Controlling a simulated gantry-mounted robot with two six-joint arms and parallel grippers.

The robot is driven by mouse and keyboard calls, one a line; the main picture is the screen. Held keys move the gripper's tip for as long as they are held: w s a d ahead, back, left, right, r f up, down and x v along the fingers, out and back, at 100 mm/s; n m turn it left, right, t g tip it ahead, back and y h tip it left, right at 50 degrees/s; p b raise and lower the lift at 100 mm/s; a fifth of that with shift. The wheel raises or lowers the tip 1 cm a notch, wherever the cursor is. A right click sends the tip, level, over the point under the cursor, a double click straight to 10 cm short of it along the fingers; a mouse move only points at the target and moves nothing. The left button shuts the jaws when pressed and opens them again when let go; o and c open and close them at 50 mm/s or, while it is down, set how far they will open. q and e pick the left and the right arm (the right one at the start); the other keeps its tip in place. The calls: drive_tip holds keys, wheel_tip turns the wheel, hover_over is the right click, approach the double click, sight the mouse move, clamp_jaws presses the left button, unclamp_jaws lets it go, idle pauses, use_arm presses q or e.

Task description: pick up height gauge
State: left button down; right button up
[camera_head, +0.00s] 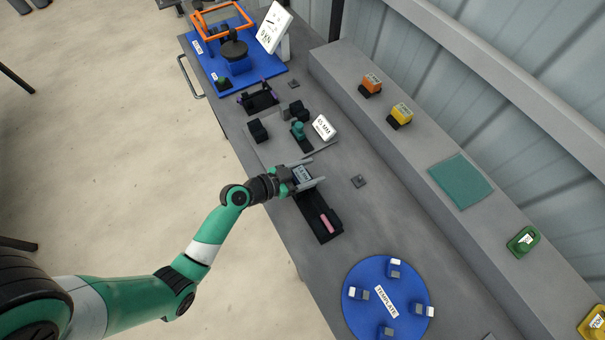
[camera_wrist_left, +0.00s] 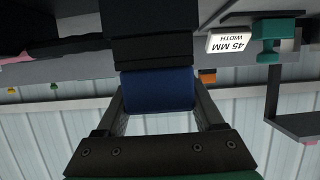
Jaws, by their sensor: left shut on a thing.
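My left gripper (camera_head: 308,183) is over the near part of the bench, at the upper end of a black tray (camera_head: 326,228). My right gripper is not in view.
A pink cylinder (camera_head: 327,219) lies in the black tray. A "45 MM" sign (camera_head: 323,127) and a green fixture (camera_head: 299,130) stand beyond the gripper. A blue round template (camera_head: 362,311) lies at the near end. A raised ledge (camera_head: 420,130) runs along the wall side.

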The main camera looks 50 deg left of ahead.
use_arm(q)
drive_tip(key=shift+r, duration=0.1)
drive_tip(key=shift+r, duration=0.3)
wheel_tip(320, 180, up, 3)
drive_tip(key=shift+p, duration=0.85)
drive_tip(key=s+r, duration=0.1)
drive_tip(key=s+d+r+p, duration=0.1)
drive_tip(key=r, duration=0.1)
drive_tip(key=s+d+r+p, duration=0.1)
drive_tip(key=shift+s+r, duration=0.15)
drive_tip(key=shift+r, duration=0.2)
drive_tip(key=s+d+r+p, duration=0.1)
drive_tip(key=s+d+r, duration=0.3)
drive_tip(key=s, duration=0.4)
drive_tip(key=shift+s+d+r+p, duration=0.3)
drive_tip(key=shift+s+d+p, duration=0.1)
drive_tip(key=shift+d, duration=0.2)
